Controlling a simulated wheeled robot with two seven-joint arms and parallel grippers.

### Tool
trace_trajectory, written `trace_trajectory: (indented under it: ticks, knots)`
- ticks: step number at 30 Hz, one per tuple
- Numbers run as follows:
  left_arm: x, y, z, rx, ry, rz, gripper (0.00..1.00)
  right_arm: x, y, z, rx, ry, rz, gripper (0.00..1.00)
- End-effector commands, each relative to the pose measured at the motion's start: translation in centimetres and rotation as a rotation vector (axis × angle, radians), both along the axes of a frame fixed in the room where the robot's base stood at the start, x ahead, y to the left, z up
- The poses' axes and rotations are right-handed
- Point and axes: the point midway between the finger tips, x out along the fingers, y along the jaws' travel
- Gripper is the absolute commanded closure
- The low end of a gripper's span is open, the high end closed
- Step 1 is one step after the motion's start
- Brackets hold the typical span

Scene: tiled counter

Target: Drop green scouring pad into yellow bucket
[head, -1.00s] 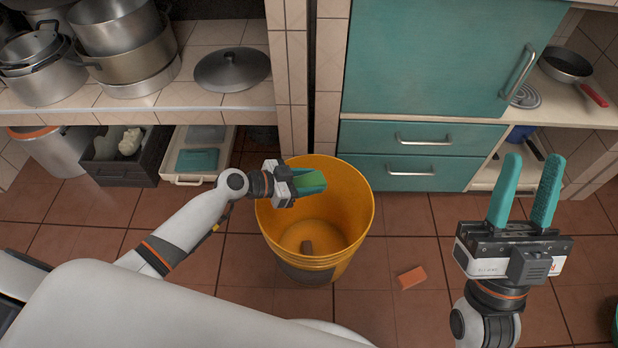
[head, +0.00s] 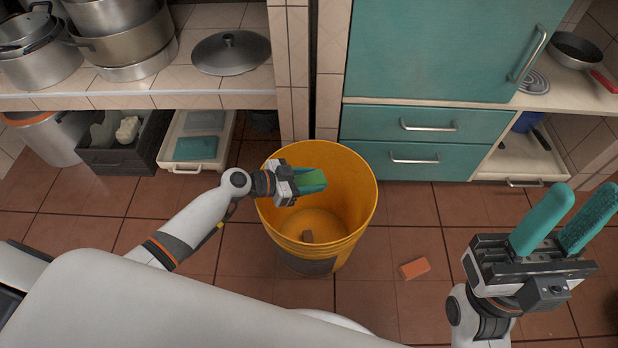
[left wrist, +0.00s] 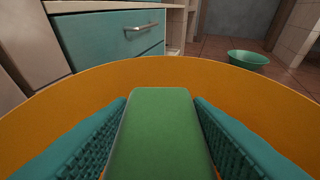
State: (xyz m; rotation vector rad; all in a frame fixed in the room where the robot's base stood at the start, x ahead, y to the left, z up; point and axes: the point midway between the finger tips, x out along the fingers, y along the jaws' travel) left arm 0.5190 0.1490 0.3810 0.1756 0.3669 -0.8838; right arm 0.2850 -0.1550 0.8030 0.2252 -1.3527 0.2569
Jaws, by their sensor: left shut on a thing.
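The yellow bucket (head: 357,200) stands on the tiled floor in the middle of the head view. My left gripper (head: 314,181) is over its opening, inside the rim's outline, and shut on the green scouring pad (head: 312,179). In the left wrist view the green pad (left wrist: 155,130) sits between the two teal fingers, with the bucket's yellow wall (left wrist: 215,72) beyond it.
An orange-red block (head: 414,268) lies on the floor right of the bucket. Teal drawers (head: 420,140) stand behind it. Pots (head: 115,40) and a lid (head: 231,53) are on the left shelf. The wrist view shows a green bowl (left wrist: 248,59) on the floor.

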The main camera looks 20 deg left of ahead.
Motion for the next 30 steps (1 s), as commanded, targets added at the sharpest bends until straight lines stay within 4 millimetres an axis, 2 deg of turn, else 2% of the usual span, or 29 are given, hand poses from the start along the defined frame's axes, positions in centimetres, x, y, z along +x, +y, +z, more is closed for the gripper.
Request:
trace_trajectory:
  ticks: [2,3,6,7,15,19,30]
  knots:
    - [0.0,0.0,0.0,-0.001,-0.001,0.0,0.77,0.0,0.0,0.0,0.0,0.0,0.0,0.64]
    - [0.0,0.0,0.0,-0.001,-0.001,0.0,0.49,0.0,0.0,0.0,0.0,0.001,0.0,0.64]
    - [0.0,0.0,0.0,-0.001,-0.001,0.0,0.32,0.0,0.0,0.0,0.0,0.001,0.0,0.64]
    - [0.0,0.0,0.0,-0.001,-0.001,0.0,0.3,0.0,0.0,0.0,0.0,0.001,0.0,0.64]
    - [0.0,0.1,0.1,0.0,0.0,0.0,0.3,0.0,0.0,0.0,0.0,0.001,0.0,0.64]
    - [-0.6,0.8,0.4,0.0,0.001,0.001,0.3,0.0,0.0,0.3,0.0,0.001,0.0,0.64]
    - [-5.0,6.2,3.3,0.002,0.002,0.001,0.3,0.0,0.0,1.4,0.0,0.001,0.0,0.64]
